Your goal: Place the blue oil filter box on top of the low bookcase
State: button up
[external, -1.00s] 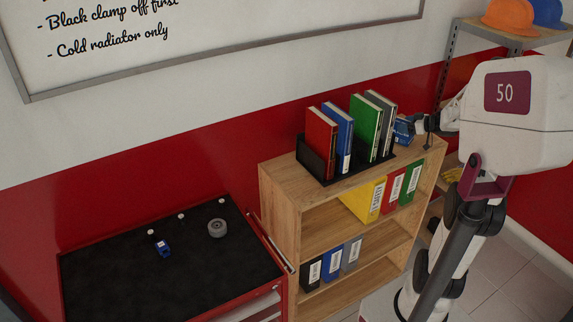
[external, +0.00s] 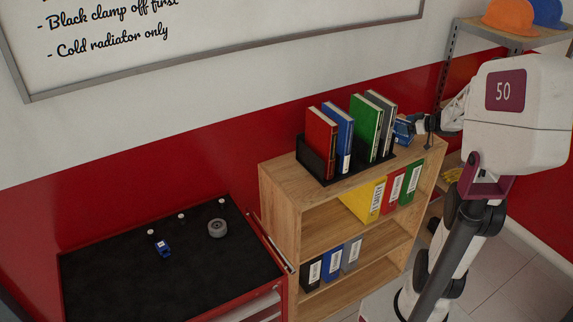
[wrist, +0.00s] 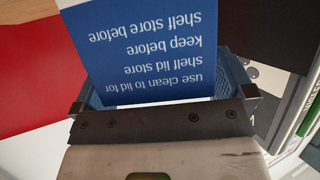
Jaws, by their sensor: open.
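The blue oil filter box (external: 403,129) is at the right end of the low bookcase (external: 283,187), at its top board, beside the black rack of books. In the wrist view the box (wrist: 150,45) shows a blue face with upside-down white text. My gripper (external: 417,126) is at the box from the right. Its two blue ribbed fingers (wrist: 160,88) stand on either side of the box and are open. Whether the fingers touch the box is unclear. The underside of the box is hidden, so its contact with the board cannot be seen.
A black rack (external: 314,163) with several upright books fills the middle of the bookcase top. Binders stand on the shelves below. A tool cart (external: 110,270) at lower left carries a small blue object (external: 162,248) and a grey round part (external: 217,228).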

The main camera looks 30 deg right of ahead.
jog(key=v, duration=1.1)
jog(key=shift+s+d+r, duration=0.15)
jog(key=shift+s, duration=0.1)
dwell(0.6)
